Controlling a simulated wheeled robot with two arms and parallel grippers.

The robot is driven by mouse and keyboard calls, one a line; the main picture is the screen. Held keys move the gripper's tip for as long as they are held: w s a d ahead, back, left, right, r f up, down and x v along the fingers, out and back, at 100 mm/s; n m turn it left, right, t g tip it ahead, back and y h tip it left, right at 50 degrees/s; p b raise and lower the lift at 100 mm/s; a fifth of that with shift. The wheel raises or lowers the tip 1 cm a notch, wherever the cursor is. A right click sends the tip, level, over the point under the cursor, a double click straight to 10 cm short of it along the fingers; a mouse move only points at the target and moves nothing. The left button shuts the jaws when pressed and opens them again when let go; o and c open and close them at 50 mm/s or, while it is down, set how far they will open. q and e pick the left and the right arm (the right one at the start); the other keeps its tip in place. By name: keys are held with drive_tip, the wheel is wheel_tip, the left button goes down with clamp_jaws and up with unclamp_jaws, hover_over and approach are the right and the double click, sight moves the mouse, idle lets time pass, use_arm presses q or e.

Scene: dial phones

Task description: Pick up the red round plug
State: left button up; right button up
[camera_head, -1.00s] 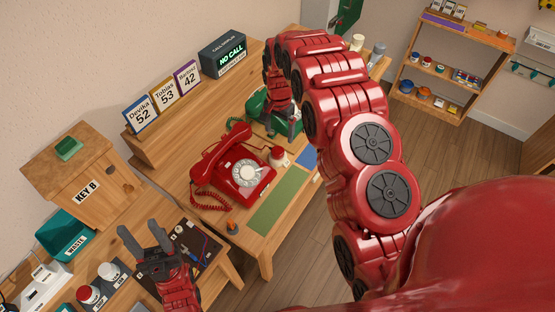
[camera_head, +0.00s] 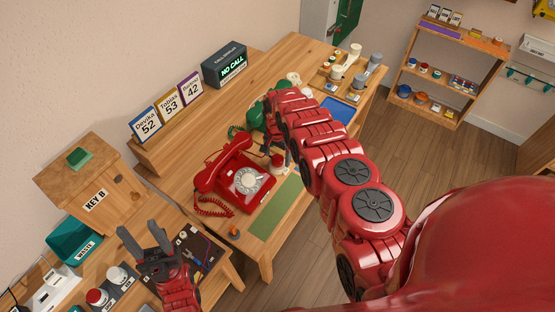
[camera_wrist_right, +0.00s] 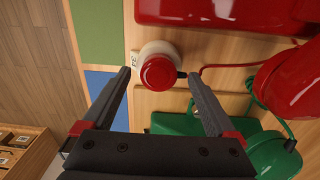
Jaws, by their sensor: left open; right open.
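The red round plug (camera_wrist_right: 159,73) sits on a white round base on the wooden desk, seen from above in the right wrist view. In the head view it shows beside the red dial phone (camera_head: 240,178), partly covered by my right gripper (camera_head: 279,150). In the right wrist view my right gripper (camera_wrist_right: 159,84) is open, with its fingertips on either side of the plug's lower half in the picture. I cannot tell whether they touch it. My left gripper (camera_head: 139,230) is open and empty over the front-left bench.
A green phone (camera_head: 258,113) stands behind my right gripper. A green mat (camera_head: 275,208) and a blue mat (camera_head: 338,108) lie on the desk. A tray of white and grey parts (camera_head: 345,72) stands at the far end.

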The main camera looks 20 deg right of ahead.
drive_tip(key=shift+s+f, duration=0.1)
drive_tip(key=shift+f, duration=0.15)
drive_tip(key=c, duration=1.3)
drive_tip(key=shift+r, duration=0.1)
